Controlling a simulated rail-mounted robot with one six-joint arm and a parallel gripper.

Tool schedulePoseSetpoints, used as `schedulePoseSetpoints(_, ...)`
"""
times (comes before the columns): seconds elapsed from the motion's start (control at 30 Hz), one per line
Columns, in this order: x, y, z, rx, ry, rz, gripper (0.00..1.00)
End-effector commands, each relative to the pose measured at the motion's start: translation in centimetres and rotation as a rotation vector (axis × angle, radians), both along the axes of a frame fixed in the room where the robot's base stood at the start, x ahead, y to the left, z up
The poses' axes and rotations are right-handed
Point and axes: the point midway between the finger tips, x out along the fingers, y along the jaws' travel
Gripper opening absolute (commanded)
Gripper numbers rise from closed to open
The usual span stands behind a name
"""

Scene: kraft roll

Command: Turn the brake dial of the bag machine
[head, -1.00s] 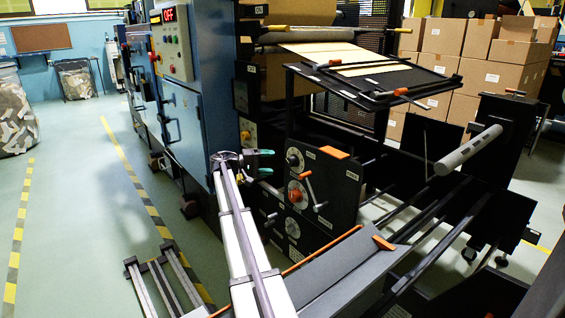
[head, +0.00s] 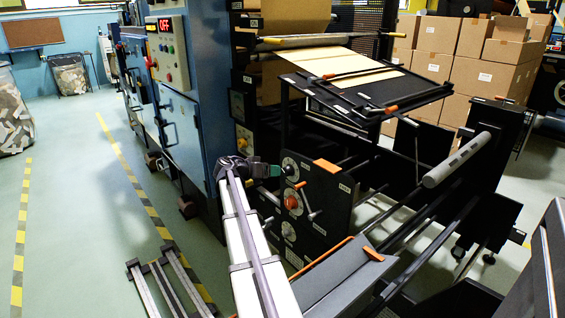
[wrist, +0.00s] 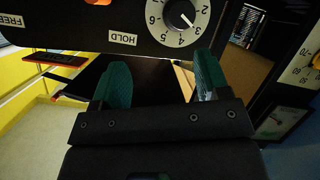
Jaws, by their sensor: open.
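A round white dial (head: 290,166) with a dark knob is at the upper left of the black side panel of the bag machine (head: 328,190). In the wrist view the numbered dial (wrist: 163,33) is at the top edge, partly cut off. The white mark on its black knob (wrist: 181,14) points towards 3. HOLD and FREE labels are left of it. I cannot read which dial is named brake. My gripper (head: 275,171) is just left of the upper dial in the head view. Its green fingers (wrist: 162,76) are apart, with nothing between them.
A scaled dial (wrist: 304,70) is at the wrist view's right. The blue cabinet (head: 185,125) stands behind my arm. Open floor (head: 75,200) lies left.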

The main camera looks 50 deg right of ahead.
Motion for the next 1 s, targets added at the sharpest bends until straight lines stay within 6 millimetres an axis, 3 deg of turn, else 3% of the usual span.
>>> schedulePoseSetpoints(0.1,0.9,0.3,-0.8,-0.037,-0.297,-0.022,0.69)
schedulePoseSetpoints(0.2,1.5,0.2,-0.8,-0.057,-0.411,-0.043,0.69)
schedulePoseSetpoints(0.47,1.4,-1.0,-1.5,-0.063,-0.432,-0.055,0.69)
schedulePoseSetpoints(0.8,0.4,-7.9,-4.5,-0.063,-0.43,-0.055,0.69)
schedulePoseSetpoints(1.0,0.1,-9.7,-4.9,-0.063,-0.429,-0.053,0.69)
